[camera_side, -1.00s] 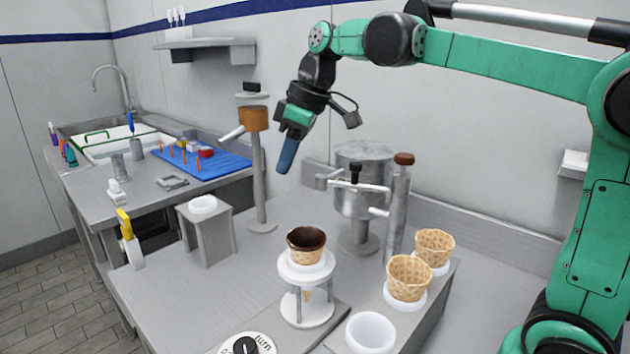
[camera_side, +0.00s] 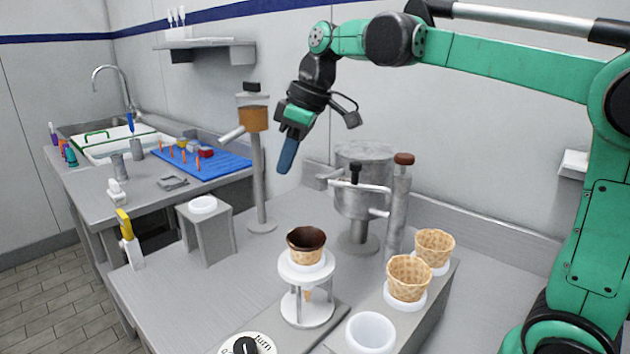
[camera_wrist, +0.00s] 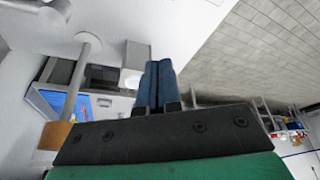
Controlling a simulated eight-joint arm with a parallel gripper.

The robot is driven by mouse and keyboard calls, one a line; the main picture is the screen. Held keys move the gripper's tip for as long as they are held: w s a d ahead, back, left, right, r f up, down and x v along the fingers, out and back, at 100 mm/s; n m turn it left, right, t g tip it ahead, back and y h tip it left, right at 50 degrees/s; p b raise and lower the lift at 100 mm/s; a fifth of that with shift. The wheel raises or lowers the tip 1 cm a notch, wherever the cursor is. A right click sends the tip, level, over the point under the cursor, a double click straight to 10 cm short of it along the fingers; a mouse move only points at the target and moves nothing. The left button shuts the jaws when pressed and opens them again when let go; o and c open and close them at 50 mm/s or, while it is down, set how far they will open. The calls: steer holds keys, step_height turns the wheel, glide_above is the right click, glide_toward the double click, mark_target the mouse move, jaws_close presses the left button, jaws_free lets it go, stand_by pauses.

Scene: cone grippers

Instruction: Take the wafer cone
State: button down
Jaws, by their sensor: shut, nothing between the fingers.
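Two plain wafer cones stand in white holders on the grey rack at the front right in the side view, a nearer one (camera_side: 409,278) and a farther one (camera_side: 435,246). A third wafer cone with a dark brown inside (camera_side: 306,246) stands upright in a white ring stand (camera_side: 307,290) left of them. My gripper (camera_side: 287,157) hangs in the air above the back of the table, up and left of all the cones. Its blue fingers are together and empty; they also show closed in the wrist view (camera_wrist: 158,85). No cone shows in the wrist view.
An empty white holder (camera_side: 371,333) is at the rack's front end. A metal machine with a lever (camera_side: 362,205) stands behind the cones. An orange-topped dispenser (camera_side: 254,120) stands left of my gripper. A dial marked "turn" (camera_side: 245,346) is at the front. Open table lies left of the ring stand.

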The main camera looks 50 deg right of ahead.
steer(key=c, duration=1.5)
jaws_free()
steer(key=o, duration=1.5)
